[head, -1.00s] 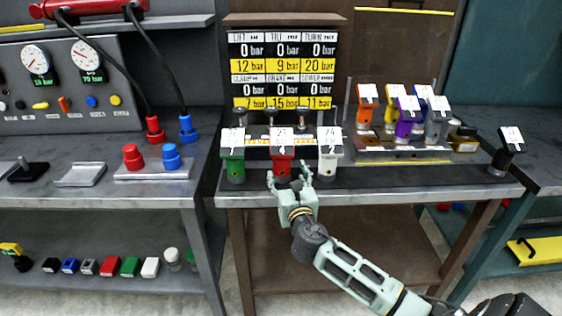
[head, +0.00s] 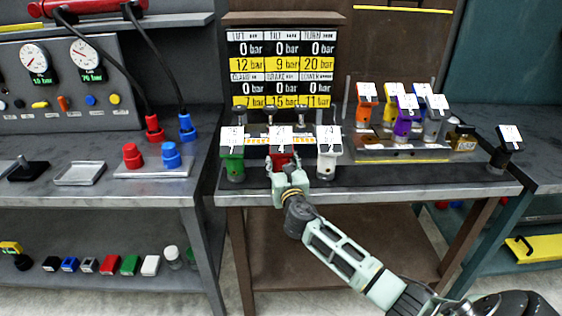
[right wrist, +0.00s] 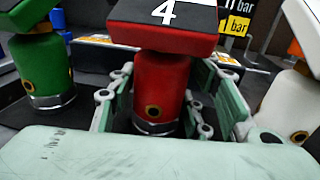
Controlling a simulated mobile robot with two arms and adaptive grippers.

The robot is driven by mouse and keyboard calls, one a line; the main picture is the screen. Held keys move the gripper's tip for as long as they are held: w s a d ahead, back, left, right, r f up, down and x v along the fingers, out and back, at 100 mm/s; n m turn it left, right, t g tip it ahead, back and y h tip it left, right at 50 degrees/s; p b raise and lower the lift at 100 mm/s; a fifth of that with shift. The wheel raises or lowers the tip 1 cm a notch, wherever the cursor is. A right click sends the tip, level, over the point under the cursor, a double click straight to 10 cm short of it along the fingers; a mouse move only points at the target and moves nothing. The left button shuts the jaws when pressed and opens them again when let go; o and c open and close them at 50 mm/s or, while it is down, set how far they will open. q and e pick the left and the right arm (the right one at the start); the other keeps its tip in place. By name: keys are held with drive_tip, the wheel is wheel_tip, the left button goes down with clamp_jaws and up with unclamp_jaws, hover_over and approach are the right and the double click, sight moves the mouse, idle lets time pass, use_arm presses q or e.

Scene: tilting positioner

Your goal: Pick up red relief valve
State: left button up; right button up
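In the right wrist view the red valve (right wrist: 162,90) stands between the two spread fingers, with visible space on the right side. The gripper is open; contact with the left finger cannot be told. My left gripper is not in view.
The green valve (right wrist: 42,70) and white valve (right wrist: 290,105) flank the gripper closely. A gauge board (head: 283,70) stands behind. Several coloured valves sit on a rack (head: 395,155) to the right, and a black one (head: 504,150) stands at the bench's right end.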

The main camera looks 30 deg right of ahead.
clamp_jaws()
drive_tip(key=shift+r, duration=0.2)
idle(0.3)
